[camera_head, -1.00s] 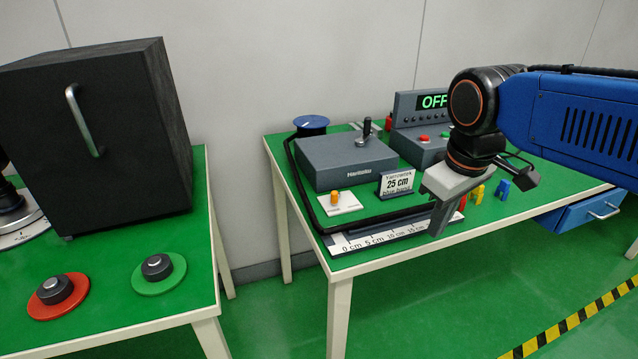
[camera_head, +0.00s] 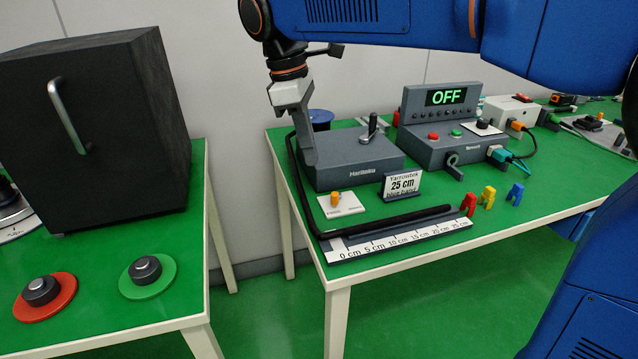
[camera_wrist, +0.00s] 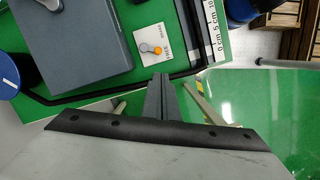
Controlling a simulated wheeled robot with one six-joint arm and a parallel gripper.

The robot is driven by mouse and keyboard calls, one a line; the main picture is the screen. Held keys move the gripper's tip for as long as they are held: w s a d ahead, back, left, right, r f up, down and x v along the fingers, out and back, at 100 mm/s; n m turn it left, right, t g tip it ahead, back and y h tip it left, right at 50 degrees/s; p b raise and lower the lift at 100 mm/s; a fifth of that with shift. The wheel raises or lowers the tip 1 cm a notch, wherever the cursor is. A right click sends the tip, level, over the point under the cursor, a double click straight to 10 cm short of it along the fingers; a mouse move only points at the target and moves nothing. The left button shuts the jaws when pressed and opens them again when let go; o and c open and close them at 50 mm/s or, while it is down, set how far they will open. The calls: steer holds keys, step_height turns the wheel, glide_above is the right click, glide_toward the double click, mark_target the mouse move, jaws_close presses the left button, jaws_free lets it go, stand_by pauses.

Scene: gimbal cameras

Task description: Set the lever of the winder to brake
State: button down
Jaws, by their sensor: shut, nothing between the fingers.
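The winder appears to be the grey box (camera_head: 352,172) with a blue disc (camera_head: 320,119) behind it. A small orange-tipped lever (camera_head: 336,198) stands on a white plate (camera_head: 346,210) in front of the box; the plate's lettering is too small to read. In the wrist view the orange tip (camera_wrist: 157,50) points right from a grey pivot. A black-handled grey lever (camera_head: 371,127) stands on the box top. My gripper (camera_head: 311,163) is shut and empty, pointing down near the box's left end, apart from the orange-tipped lever. Whether it touches the box is unclear.
A black cable or bar (camera_head: 302,205) runs round the table's left and front sides. A unit reading OFF (camera_head: 440,130) stands behind. A gap separates the left table (camera_head: 200,250).

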mark_target(336, 195)
steer(key=shift+n, duration=0.7)
steer(key=a, duration=0.4)
steer(key=shift+w+a+r, duration=0.1)
steer(key=shift+w+r, duration=0.05)
steer(key=shift+w, duration=0.25)
steer(key=x, duration=0.9)
steer(key=shift+d, duration=0.2)
steer(key=d, duration=0.1)
steer(key=d+f, duration=0.1)
steer(key=d, duration=0.1)
steer(key=shift+s, duration=0.1)
steer(key=shift+d, duration=0.6)
